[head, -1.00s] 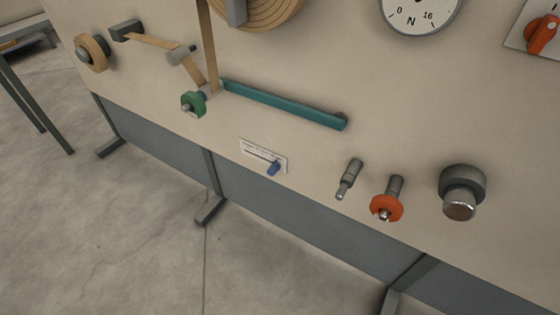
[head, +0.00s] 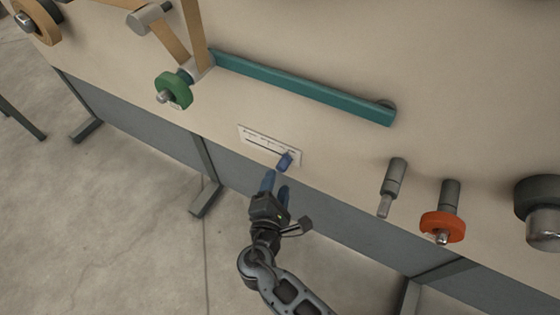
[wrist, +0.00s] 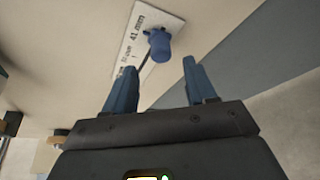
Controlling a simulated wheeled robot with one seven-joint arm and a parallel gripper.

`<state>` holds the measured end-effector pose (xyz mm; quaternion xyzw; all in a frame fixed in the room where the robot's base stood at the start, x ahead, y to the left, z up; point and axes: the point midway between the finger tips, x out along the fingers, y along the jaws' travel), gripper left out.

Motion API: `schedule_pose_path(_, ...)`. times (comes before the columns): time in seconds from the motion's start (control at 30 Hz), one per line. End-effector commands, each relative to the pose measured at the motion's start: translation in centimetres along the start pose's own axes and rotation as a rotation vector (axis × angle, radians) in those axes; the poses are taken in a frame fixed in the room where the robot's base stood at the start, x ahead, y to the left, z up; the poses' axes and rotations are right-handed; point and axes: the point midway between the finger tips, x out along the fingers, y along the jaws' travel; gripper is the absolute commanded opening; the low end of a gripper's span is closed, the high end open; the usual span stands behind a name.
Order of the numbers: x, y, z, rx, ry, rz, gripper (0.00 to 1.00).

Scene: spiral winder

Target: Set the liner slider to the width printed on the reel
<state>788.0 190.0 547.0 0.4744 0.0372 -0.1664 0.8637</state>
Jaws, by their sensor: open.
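The liner slider's white scale plate (head: 256,139) is on the lower part of the beige panel. Its blue knob (head: 285,161) is at the right end of the slot. In the wrist view the knob (wrist: 160,45) is near the marking "41 mm" on the plate (wrist: 133,50). My gripper (head: 275,186) is just below and in front of the knob, pointing up at it. In the wrist view its two blue fingers (wrist: 162,88) are apart and empty, with the knob beyond the gap, not touched. The reel's printed width cannot be read in these frames.
Grey pegs, one with an orange collar (head: 442,226), and a dark knob (head: 541,208) stick out to the right. The floor in front is open.

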Motion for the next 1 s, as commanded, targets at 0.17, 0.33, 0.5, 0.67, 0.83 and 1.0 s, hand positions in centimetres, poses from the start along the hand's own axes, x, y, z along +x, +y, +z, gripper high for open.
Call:
schedule_pose_path(0.17,2.6,-0.1,0.0,0.004,-0.003,-0.003,0.56)
schedule_pose_path(0.33,5.2,-0.2,0.0,0.004,0.000,-0.003,0.56)
schedule_pose_path(0.5,6.7,-0.2,0.1,0.005,0.000,-0.003,0.56)
schedule_pose_path(0.67,7.2,-0.1,0.1,0.004,0.001,-0.002,0.56)
schedule_pose_path(0.83,7.2,-0.1,0.1,0.004,0.002,-0.002,0.56)
schedule_pose_path(1.0,7.2,-0.1,0.1,0.004,0.002,-0.003,0.42)
